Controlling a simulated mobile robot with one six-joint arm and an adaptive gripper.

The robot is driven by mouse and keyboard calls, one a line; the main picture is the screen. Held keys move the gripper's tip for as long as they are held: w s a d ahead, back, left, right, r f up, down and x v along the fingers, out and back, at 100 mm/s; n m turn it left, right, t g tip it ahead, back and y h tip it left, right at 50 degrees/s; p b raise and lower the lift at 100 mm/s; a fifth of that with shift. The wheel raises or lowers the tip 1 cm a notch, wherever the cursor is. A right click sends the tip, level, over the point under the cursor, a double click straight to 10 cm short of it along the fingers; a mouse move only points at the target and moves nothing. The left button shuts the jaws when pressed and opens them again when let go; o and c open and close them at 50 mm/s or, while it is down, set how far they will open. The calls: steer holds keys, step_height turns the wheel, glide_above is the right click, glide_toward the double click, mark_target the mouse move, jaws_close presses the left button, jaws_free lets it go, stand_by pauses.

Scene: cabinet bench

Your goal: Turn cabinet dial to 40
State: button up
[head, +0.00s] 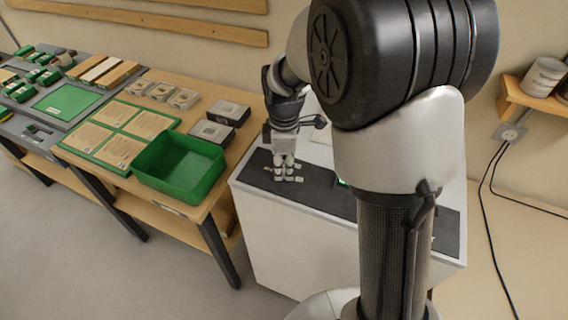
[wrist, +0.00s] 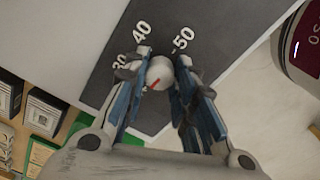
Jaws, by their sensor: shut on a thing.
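The dial (wrist: 161,70) is a pale round knob on the dark panel (wrist: 105,75) of the cabinet, with a short red mark on it. The red mark lies at the dial's lower-left side in the wrist view, away from the printed 40 (wrist: 142,31). My gripper (wrist: 162,62) is shut on the dial, one finger on each side. In the head view my gripper (head: 286,170) points down at the panel and hides the dial.
The white cabinet (head: 280,245) stands right of a wooden bench with an open green bin (head: 180,168), dark boxes (head: 226,112) and green-framed cards. A wall shelf with cans (head: 543,76) is at right. Floor in front is clear.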

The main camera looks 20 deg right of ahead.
steer(key=m+p, duration=0.2)
steer(key=m, duration=0.3)
steer(key=shift+m+p, duration=0.3)
steer(key=shift+m, duration=0.1)
steer(key=m+p, duration=0.1)
steer(key=m, duration=0.4)
steer(key=shift+p, duration=0.3)
steer(key=m+p, duration=0.1)
steer(key=m, duration=0.5)
steer(key=shift+a+m, duration=0.1)
steer(key=shift+m, duration=0.3)
steer(key=m+p, duration=0.1)
steer(key=m, duration=0.4)
steer(key=o, duration=1.1)
step_height(320, 180, up, 12)
steer(key=shift+w+a, duration=0.1)
steer(key=shift+w, duration=0.05)
